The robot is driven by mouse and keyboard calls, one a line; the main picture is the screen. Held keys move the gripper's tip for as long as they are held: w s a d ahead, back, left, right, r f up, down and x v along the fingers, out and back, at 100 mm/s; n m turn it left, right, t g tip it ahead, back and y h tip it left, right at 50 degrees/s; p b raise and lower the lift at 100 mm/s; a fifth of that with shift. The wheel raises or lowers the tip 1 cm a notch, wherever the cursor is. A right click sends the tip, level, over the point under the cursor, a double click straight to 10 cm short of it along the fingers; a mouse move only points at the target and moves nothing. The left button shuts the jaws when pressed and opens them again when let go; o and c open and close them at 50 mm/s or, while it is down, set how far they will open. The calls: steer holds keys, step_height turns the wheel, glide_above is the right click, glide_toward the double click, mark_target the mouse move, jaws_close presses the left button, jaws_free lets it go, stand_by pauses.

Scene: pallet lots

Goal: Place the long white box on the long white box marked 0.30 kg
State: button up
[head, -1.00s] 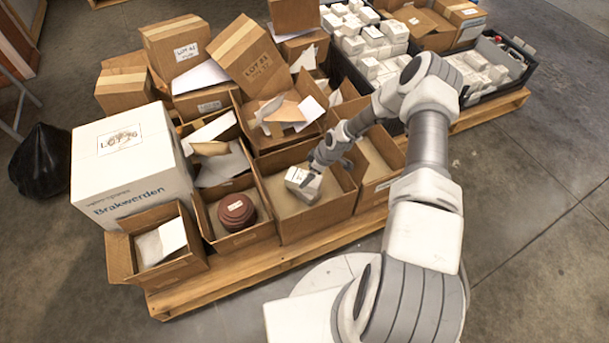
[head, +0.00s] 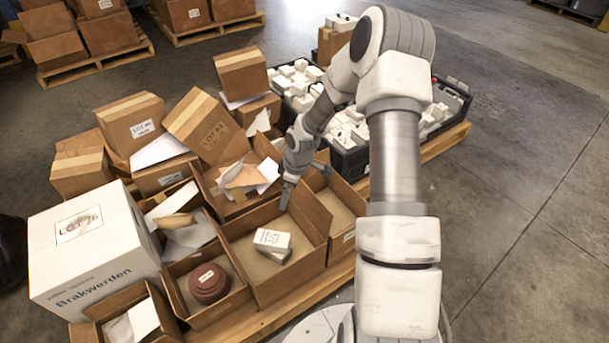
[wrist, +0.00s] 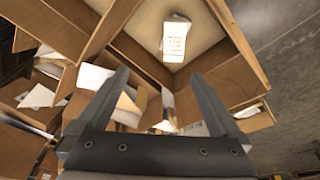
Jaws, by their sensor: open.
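A white box (head: 273,238) with dark print on top lies inside an open cardboard carton (head: 262,293) in the head view. A second white edge shows under and beside it, so it may rest on another white box; I cannot tell for sure. The white box also shows in the wrist view (wrist: 175,38), near the top, apart from my fingers. No 0.30 kg marking is legible. My gripper (head: 287,192) is above the far side of this carton. In the wrist view my gripper (wrist: 160,88) has its fingers wide apart with nothing between them.
A carton with a dark red round part (head: 208,284) stands to the left. A large white Brakwerden box (head: 92,252) is farther left. Tall cartons (head: 203,125) and black crates of white boxes (head: 345,130) stand behind. Open floor lies right.

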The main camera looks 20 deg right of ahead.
steer(key=s+a+r+m+t+h, duration=0.15)
steer(key=s+r, duration=0.25)
steer(key=r, duration=0.8)
steer(key=s+r+m+h, duration=0.1)
steer(key=s+r+m, duration=0.25)
steer(key=r, duration=0.95)
steer(key=s+a+r+m, duration=0.1)
steer(key=s+r, duration=0.2)
steer(key=s, duration=0.3)
steer(key=s+a+r+m+t, duration=0.1)
steer(key=s+a+r+m, duration=0.1)
steer(key=s+r, duration=0.2)
steer(key=s+a+r+m+t+y, duration=0.1)
steer(key=s+r, duration=0.3)
steer(key=s, duration=0.6)
steer(key=shift+a+m, duration=0.5)
steer(key=shift+m, duration=0.1)
step_height(320, 180, up, 24)
steer(key=p, duration=2.4)
